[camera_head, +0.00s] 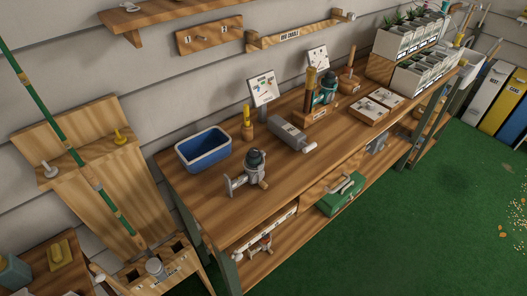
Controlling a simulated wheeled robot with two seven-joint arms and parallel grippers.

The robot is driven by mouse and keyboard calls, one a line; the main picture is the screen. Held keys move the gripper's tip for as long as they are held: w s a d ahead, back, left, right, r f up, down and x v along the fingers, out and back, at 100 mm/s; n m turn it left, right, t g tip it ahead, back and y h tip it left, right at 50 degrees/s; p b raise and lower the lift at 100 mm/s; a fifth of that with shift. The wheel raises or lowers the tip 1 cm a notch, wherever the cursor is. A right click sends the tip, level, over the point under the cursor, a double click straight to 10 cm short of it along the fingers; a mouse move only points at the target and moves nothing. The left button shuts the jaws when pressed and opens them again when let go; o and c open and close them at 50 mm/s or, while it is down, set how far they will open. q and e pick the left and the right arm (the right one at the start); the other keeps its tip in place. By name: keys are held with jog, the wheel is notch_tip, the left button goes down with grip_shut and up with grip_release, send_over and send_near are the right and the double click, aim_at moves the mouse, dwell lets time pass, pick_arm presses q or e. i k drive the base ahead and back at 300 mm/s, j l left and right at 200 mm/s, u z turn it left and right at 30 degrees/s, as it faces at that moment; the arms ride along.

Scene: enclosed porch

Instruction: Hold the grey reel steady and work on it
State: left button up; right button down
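A grey reel (249,172) with a dark round top and a wooden knob stands on the wooden workbench (218,208), near its front left edge. Nothing holds it. A second, teal-and-dark reel (325,90) sits by a wooden stand further back along the bench. Neither of my grippers shows in the head view.
A blue tub (203,150) stands left of the grey reel. A grey block with a white-ended handle (287,133) lies to its right. A small sign (264,89) stands behind. A green toolbox (341,194) is on the lower shelf. Green floor (430,215) in front is mostly clear.

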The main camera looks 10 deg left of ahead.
aim_at(254, 166)
jog(key=i+l, duration=0.4)
jog(key=l, duration=0.15)
jog(key=i+l, duration=0.4)
jog(key=l, duration=0.2)
